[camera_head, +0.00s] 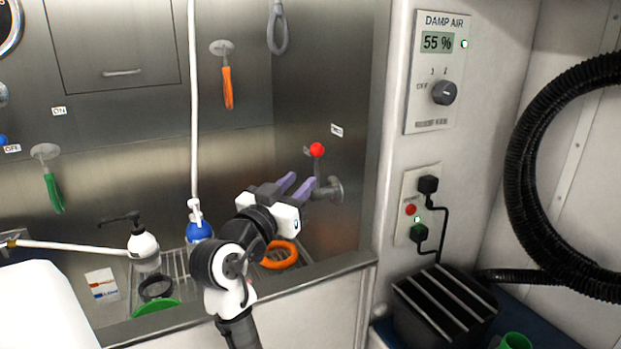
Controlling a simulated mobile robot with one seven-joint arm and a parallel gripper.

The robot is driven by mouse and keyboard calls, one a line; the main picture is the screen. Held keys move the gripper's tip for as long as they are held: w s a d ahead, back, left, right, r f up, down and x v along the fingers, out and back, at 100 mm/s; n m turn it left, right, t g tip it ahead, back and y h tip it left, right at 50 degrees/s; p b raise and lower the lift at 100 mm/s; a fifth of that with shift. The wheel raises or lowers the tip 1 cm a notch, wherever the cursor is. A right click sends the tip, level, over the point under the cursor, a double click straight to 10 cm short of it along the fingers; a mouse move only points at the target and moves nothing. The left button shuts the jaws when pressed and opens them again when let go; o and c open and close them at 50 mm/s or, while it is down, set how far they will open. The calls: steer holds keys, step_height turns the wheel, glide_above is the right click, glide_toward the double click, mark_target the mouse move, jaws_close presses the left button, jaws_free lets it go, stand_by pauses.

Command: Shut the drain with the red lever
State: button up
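The red lever shows as a red ball knob (317,150) on a short stem, standing up from a round metal valve fitting (333,190) on the right steel wall of the tub. Small labels (337,130) sit beside the knob, too small to read. My gripper (303,187) is just below and left of the red knob, pointing at the valve. Its two purple-grey fingers are spread apart with a gap between them, and nothing shows between them. The right finger overlaps the fitting in the picture; I cannot tell if it touches. The drain itself is not visible.
A white pump bottle (143,247) is further left. A black box (443,306) and black hose (528,150) are right of the tub wall.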

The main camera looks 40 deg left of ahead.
steer(key=b+v, duration=0.1)
steer(key=v, duration=0.4)
steer(key=shift+s+d, duration=0.1)
steer(key=shift+s, duration=0.25)
